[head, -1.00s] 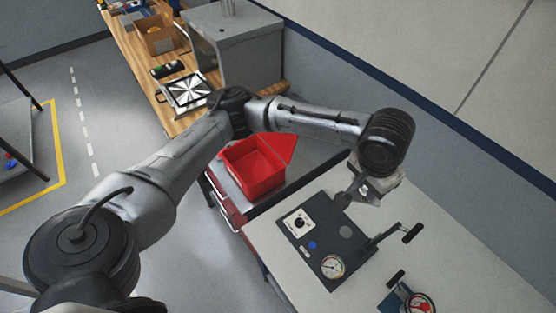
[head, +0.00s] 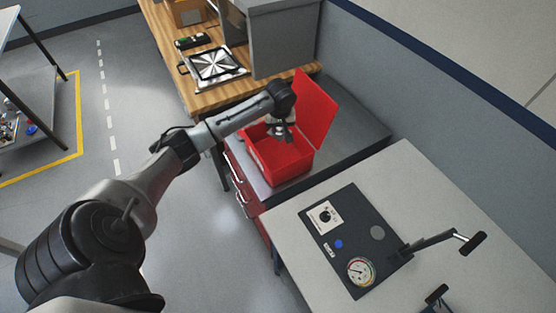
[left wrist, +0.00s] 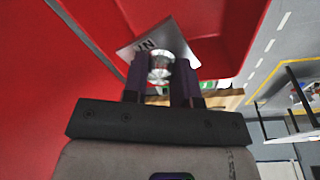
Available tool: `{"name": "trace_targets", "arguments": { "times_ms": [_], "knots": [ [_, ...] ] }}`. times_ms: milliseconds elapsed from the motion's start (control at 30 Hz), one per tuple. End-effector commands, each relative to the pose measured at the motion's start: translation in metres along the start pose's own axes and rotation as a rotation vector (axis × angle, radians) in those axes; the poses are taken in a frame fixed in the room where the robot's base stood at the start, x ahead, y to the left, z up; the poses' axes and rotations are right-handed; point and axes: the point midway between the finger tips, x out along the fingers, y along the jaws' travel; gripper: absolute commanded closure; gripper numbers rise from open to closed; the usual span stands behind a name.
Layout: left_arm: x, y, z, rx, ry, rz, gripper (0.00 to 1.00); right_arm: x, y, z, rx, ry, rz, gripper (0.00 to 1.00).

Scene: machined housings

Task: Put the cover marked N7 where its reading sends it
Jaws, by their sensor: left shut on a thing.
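My left gripper (head: 282,138) is at the mouth of the open red box (head: 287,171), with its jaws pointing down. In the left wrist view, the gripper (left wrist: 162,72) is shut on the round metal knob of a pale cover (left wrist: 137,50). Part of a dark marking with an N shows on the cover; the rest is hidden. Red walls (left wrist: 40,80) surround the cover in that view. In the head view, the cover is hidden by the gripper. I cannot tell whether it touches the box floor.
The red lid (head: 317,110) stands up behind the box.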

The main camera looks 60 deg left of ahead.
Motion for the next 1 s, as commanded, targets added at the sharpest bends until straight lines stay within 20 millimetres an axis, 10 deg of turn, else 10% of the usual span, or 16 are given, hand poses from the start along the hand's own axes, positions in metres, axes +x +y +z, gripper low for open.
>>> {"name": "trace_targets", "arguments": {
  "times_ms": [1000],
  "knots": [
    [0.112,-0.019,0.005,-0.045,0.000,-0.005,0.99,0.020,-0.002,0.006,0.001,0.002,-0.002,1.00]
  ]
}}
